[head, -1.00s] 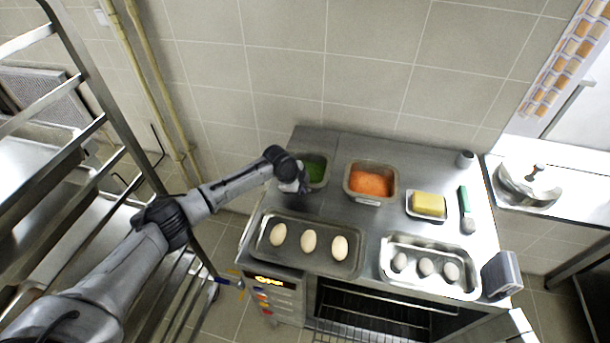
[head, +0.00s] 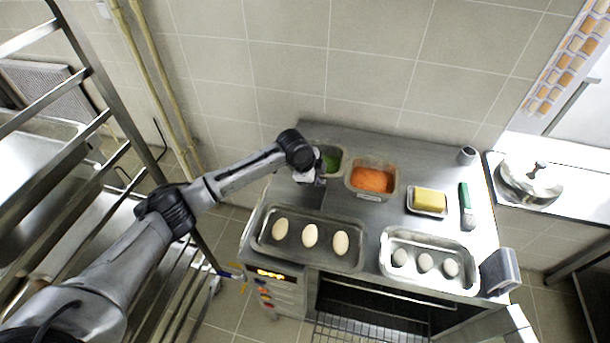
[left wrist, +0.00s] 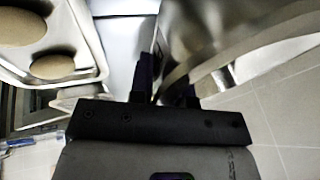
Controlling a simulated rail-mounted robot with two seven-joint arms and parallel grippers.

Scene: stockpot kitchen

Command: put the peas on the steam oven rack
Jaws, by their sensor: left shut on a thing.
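The peas (head: 331,159) are green and sit in a small metal pan (head: 338,150) at the back left of the steel top in the head view. My arm partly hides this pan. My left gripper (head: 318,180) is at the pan's near-left side, shut on its wall. In the left wrist view the fingers (left wrist: 168,88) pinch a curved metal wall; the peas do not show there. The steam oven (head: 375,300) is below the top with its front open, and a wire rack (head: 345,331) shows at its opening. My right gripper is not in view.
A pan of orange food (head: 372,181) stands just right of the peas. Butter (head: 429,201), a green-handled tool (head: 465,205) and a lidded pot (head: 532,182) are at right. A tall rack (head: 105,95) stands at left.

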